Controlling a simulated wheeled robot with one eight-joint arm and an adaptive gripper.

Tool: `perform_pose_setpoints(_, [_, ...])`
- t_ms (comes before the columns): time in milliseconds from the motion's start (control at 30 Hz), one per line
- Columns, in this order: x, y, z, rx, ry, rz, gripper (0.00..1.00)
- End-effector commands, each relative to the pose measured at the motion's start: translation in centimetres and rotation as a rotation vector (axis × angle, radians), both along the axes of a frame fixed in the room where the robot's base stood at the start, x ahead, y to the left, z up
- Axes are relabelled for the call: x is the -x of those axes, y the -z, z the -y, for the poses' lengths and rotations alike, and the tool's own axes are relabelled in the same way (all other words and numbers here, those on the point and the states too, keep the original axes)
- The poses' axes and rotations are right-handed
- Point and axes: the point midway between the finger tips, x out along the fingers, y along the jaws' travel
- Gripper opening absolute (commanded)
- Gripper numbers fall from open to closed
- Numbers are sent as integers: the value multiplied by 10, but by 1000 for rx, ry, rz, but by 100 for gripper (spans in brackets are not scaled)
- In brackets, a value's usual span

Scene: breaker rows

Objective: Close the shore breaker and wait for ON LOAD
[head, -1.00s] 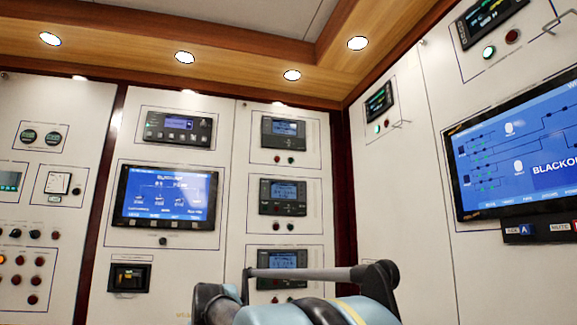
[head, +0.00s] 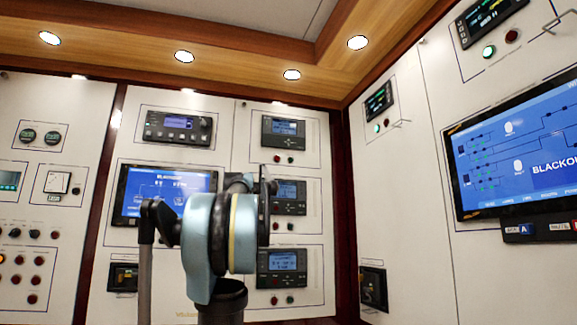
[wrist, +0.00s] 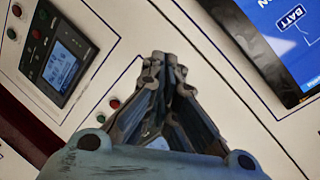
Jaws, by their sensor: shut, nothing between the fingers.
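My gripper (wrist: 168,62) is shut and empty in the wrist view, in front of a white panel. A controller with a lit screen (wrist: 60,62) is left of it, with a red button (wrist: 115,104) and a green button (wrist: 101,118) beside it. The fingers look apart from these. In the head view, a large screen (head: 520,150) at right reads BLACKOUT. Dark square breaker-like units show at lower left (head: 123,277) and lower right (head: 373,289). I cannot tell which device is the shore breaker; no label is readable.
Stacked controllers (head: 284,132) with red and green buttons line the middle panel. A second blue screen (head: 135,195) is partly hidden behind my arm. Small handles (head: 402,123) stick out from the right wall. Knobs and lamps (head: 30,260) fill the left panel.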

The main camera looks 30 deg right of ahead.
Motion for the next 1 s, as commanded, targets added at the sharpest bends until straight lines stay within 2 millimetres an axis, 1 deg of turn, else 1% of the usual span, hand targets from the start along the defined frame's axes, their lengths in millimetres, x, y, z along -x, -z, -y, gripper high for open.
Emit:
perform_pose_setpoints(33, [-8,-24,18,-22,37,48,0])
perform_pose_setpoints(67, [-12,-37,27,-37,58,78,0])
perform_pose_setpoints(100, [-17,-55,40,-56,87,121,0])
perform_pose_setpoints(167, [-23,-81,59,-85,130,185,0])
perform_pose_setpoints(200, [-26,-99,72,-103,158,229,0])
perform_pose_setpoints(267, [-30,-125,92,-131,201,297,0])
perform_pose_setpoints(333, [-32,-155,116,-160,247,380,0])
perform_pose_setpoints(367, [-32,-168,128,-171,263,417,0])
perform_pose_setpoints(400, [-30,-185,143,-187,288,468,0])
perform_pose_setpoints(467, [-26,-209,168,-215,326,546,0])
perform_pose_setpoints(500, [-22,-226,184,-230,352,600,0])
perform_pose_setpoints(567, [-14,-248,208,-254,388,680,0])
perform_pose_setpoints(600, [-8,-261,223,-267,411,732,0])
perform_pose_setpoints(700, [8,-288,253,-295,458,851,0])
perform_pose_setpoints(800, [22,-307,274,-313,490,941,0])
perform_pose_setpoints(900, [32,-318,286,-325,508,998,0])
perform_pose_setpoints(1000, [36,-323,292,-329,515,1025,0])
